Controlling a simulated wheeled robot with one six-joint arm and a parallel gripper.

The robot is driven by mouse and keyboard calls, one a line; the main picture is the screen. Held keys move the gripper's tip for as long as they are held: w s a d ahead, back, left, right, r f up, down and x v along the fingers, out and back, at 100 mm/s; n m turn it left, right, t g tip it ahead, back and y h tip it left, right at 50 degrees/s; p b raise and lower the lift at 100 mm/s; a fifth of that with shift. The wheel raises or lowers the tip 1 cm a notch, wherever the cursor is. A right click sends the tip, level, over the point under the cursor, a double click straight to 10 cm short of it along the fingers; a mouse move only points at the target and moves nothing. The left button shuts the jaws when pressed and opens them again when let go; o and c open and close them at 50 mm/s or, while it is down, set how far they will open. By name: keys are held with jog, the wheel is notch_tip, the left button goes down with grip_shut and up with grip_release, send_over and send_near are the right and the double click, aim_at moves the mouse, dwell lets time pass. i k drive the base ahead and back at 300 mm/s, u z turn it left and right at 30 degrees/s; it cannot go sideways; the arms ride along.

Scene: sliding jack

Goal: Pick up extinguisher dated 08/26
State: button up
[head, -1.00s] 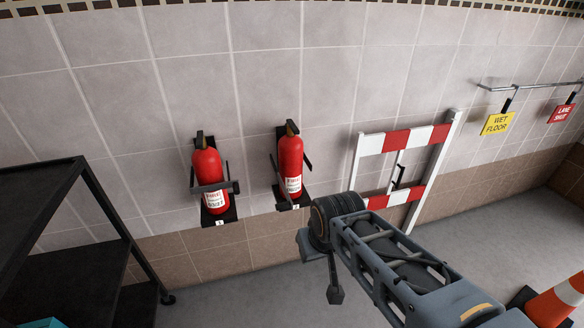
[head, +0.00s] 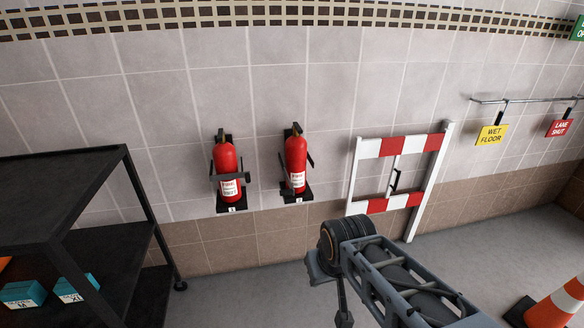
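Two red fire extinguishers hang on black wall brackets on the tiled wall in the head view. The left extinguisher (head: 227,170) has a dark strap across its front and a white label. The right extinguisher (head: 296,160) also has a white label, with a bracket arm at its side. The dates on both labels are too small to read. My arm reaches in from the lower right, below and to the right of both extinguishers and apart from them. The fingers of my gripper cannot be made out clearly.
A black shelf rack (head: 70,190) with teal boxes (head: 76,288) stands at the left. A red-and-white barrier (head: 411,145) leans at the wall, right of the extinguishers. Yellow (head: 491,135) and red (head: 560,128) signs hang from a rail. A traffic cone (head: 556,306) stands at lower right.

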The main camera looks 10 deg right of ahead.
aim_at(296, 146)
jog(key=u, duration=0.35)
jog(key=i, duration=0.9)
jog(key=u, duration=0.1)
